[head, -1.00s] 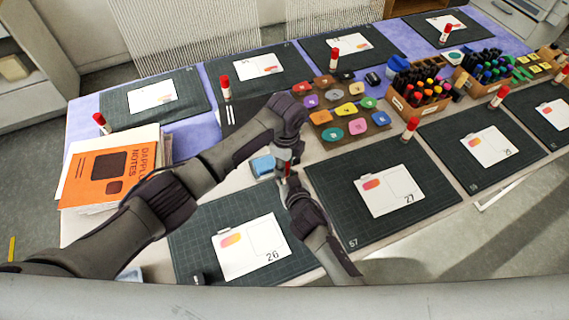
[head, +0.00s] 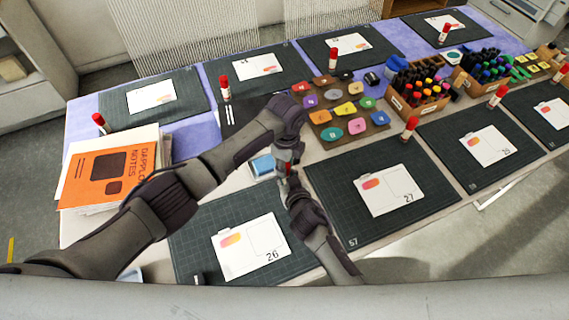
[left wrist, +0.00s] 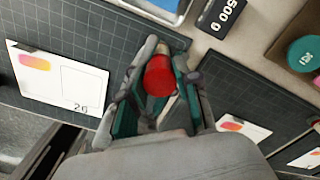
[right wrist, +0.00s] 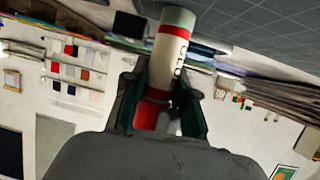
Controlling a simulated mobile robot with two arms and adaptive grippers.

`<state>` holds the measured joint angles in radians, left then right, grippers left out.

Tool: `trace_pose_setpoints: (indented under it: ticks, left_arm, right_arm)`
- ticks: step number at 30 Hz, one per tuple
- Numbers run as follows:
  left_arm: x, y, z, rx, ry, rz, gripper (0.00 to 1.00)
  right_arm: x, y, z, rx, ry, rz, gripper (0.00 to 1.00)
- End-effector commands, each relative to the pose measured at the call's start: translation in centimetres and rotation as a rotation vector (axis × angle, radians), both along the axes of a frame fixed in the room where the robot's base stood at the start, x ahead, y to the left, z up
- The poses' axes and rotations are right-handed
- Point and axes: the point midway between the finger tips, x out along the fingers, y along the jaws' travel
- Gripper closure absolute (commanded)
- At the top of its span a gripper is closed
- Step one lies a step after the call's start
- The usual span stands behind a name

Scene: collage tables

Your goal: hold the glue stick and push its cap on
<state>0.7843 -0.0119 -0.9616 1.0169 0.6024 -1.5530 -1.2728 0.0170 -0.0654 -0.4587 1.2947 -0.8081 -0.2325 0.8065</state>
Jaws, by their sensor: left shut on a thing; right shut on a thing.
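My left gripper (head: 288,152) is shut on the red cap (left wrist: 159,76), whose round top shows between its fingers in the left wrist view. My right gripper (head: 291,180) is just below it in the head view, shut on the glue stick (right wrist: 172,55). The right wrist view shows the stick's white lettered tube, with a grey-green end away from the red part. Red shows against the tube between the right fingers. Fingers hide the joint, so I cannot tell whether the cap is fully seated. The pair is above the near table side, by mat 26.
Mat 26 (head: 195,228) and mat 57 (head: 330,195) flank the grippers. A blue-topped box (head: 262,165) is close behind. Orange notes (head: 100,175) lie left. A board of coloured discs (head: 325,95), a marker crate (head: 400,103) and several capped glue sticks stand farther off.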

Motion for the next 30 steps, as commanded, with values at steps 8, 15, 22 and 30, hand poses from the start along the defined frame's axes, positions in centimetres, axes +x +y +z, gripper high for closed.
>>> trace_pose_setpoints:
  ticks: [8,15,22,30]
  left_arm:
    - [-0.19,0.54,-1.19,0.01,0.002,0.004,0.86]
    - [-0.15,0.71,-1.27,0.014,0.001,0.003,0.84]
    - [-0.16,0.74,-1.02,0.024,-0.009,0.0,0.84]
    - [-0.17,0.77,-0.66,0.035,-0.018,0.001,0.89]
  right_arm:
    - [-0.11,0.39,0.19,0.007,-0.005,0.007,1.0]
    - [-0.13,0.54,0.3,0.011,-0.008,0.009,1.0]
    - [-0.13,0.63,0.33,0.013,-0.009,0.01,1.0]
    - [-0.09,0.65,0.41,0.013,-0.01,0.01,1.0]
